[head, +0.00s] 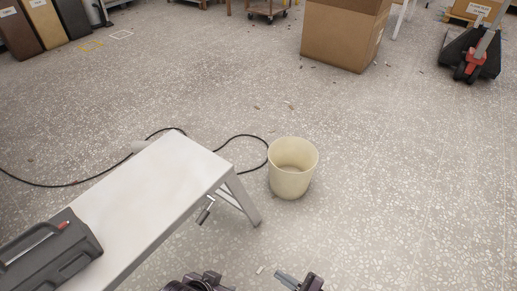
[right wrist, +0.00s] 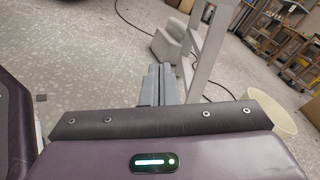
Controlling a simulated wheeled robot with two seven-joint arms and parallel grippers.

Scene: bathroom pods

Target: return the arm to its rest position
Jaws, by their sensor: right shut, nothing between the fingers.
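My right gripper (head: 281,275) shows at the bottom edge of the head view, right of the bench, with its grey fingers pointing up and left. In the right wrist view its two grey fingers (right wrist: 158,86) lie side by side, shut, with nothing between them. The fingers are over the floor and close to a pale bench leg in that picture. Dark purple parts of my left arm (head: 200,283) show at the bottom edge, left of the right gripper. They are cut off, and I cannot make out the state of the left gripper's fingers.
A white bench (head: 150,200) stands at the left with a dark tool case (head: 50,255) on it. A cream bucket (head: 293,168) stands beside its far end. A black cable (head: 100,172) crosses the floor. A cardboard box (head: 342,35) stands farther back. The floor at the right is mostly clear.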

